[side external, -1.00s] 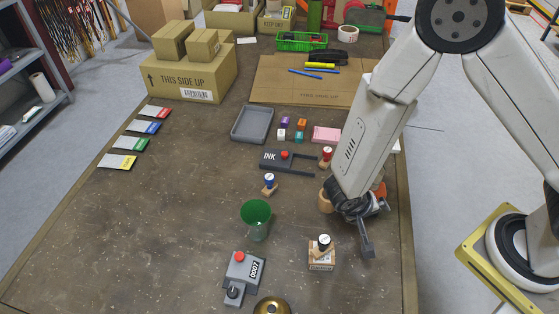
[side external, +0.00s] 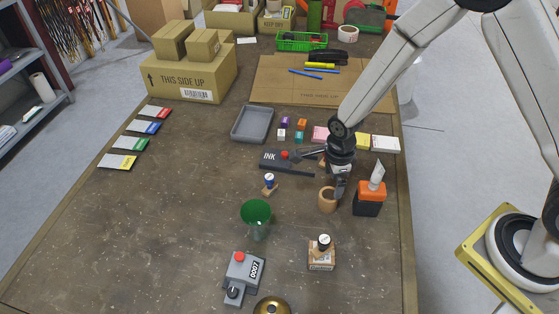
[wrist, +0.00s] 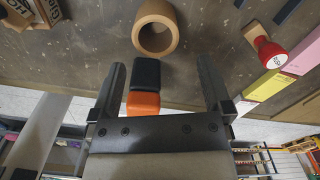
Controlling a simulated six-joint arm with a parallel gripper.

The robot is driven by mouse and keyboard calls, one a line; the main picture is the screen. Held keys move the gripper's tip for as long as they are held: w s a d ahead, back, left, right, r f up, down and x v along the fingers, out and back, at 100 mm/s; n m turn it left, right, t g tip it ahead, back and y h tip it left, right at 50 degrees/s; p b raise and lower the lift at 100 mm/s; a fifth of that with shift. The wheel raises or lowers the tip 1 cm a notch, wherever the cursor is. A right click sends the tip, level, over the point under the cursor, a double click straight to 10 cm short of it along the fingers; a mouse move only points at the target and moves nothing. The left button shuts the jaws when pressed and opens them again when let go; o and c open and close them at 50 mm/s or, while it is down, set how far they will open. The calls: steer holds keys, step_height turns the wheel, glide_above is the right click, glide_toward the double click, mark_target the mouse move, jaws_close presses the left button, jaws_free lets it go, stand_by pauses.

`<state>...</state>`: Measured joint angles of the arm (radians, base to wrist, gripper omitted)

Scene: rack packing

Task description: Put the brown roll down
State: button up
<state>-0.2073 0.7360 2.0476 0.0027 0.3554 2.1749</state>
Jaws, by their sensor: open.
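The brown roll (side external: 327,201) is a short hollow tube. It stands on the table with its open end up, left of the orange and black bottle. In the wrist view the roll (wrist: 150,42) lies just beyond the fingertips, apart from both fingers. My gripper (side external: 319,176) is open and empty, close beside the roll on its far side. In the wrist view the fingers of my gripper (wrist: 160,62) are spread wide. The bottle's black and orange body (wrist: 144,84) shows between them.
The orange and black bottle (side external: 368,199) stands close right of the roll. A red-topped stamp (wrist: 271,53) is near my gripper, partly hidden in the side view. The table (side external: 150,225) is clear at left.

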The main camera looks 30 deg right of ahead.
mark_target(329, 195)
steer(key=shift+f, duration=1.3)
steer(key=shift+f, duration=0.15)
steer(key=shift+s+a+f, duration=0.1)
steer(key=shift+a+f, duration=0.05)
steer(key=shift+f, duration=0.55)
steer(key=shift+a+f, duration=0.15)
steer(key=shift+f, duration=1.6)
steer(key=c, duration=1.3)
steer(key=shift+o, duration=0.2)
steer(key=shift+r, duration=0.15)
